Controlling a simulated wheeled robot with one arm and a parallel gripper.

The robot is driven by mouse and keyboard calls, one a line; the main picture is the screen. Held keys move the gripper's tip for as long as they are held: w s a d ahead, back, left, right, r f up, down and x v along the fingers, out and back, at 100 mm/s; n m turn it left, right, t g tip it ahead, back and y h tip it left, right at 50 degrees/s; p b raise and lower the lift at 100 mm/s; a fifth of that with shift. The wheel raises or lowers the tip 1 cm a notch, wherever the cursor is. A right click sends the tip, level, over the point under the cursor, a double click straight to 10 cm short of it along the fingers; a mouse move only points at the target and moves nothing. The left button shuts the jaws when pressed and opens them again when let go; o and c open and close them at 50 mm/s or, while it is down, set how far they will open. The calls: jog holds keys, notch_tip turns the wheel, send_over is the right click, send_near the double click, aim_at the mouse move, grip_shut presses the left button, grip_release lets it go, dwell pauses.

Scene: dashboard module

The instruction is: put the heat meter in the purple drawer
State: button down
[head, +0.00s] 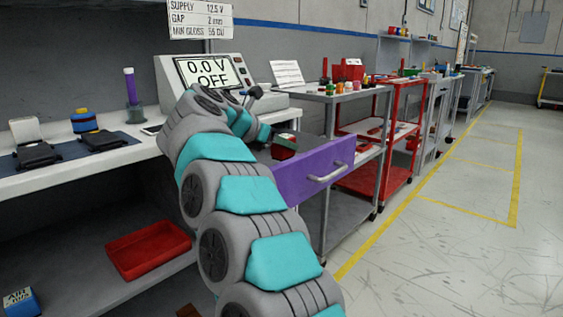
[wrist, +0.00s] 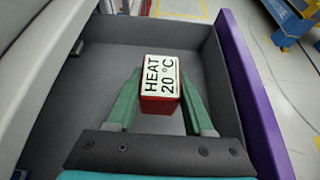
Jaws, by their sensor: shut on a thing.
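The heat meter (wrist: 160,84) is a small red block with a white top label reading "HEAT 20 °C". My gripper (wrist: 160,98) is shut on it, with one green finger on each side. In the wrist view both are over the grey floor of the open drawer, between its walls. The purple drawer (head: 312,172) is pulled out, its purple front and pale handle facing right; its purple front edge also shows in the wrist view (wrist: 250,95). In the head view the heat meter (head: 285,144) shows just behind the drawer front. I cannot tell whether it touches the drawer floor.
The drawer interior around the meter looks empty. A display unit (head: 212,72) reading "0.0 V OFF" stands on the white bench (head: 85,158). A red tray (head: 148,250) lies on the lower shelf. A grey cart (head: 330,97) and a red cart (head: 400,130) stand beyond the drawer.

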aim_at(275, 154)
jog(key=shift+f+b, duration=0.35)
jog(key=shift+f, duration=1.65)
jog(key=shift+f+b, duration=0.25)
jog(key=shift+b, duration=0.05)
jog(key=shift+c, duration=1.4)
grip_release()
jog(key=shift+r, duration=0.1)
jog(key=shift+s+a+r+p, duration=0.15)
jog(key=shift+r+p, duration=0.15)
jog(key=v, duration=1.1)
jog(key=shift+s, duration=0.25)
jog(key=shift+a, duration=0.1)
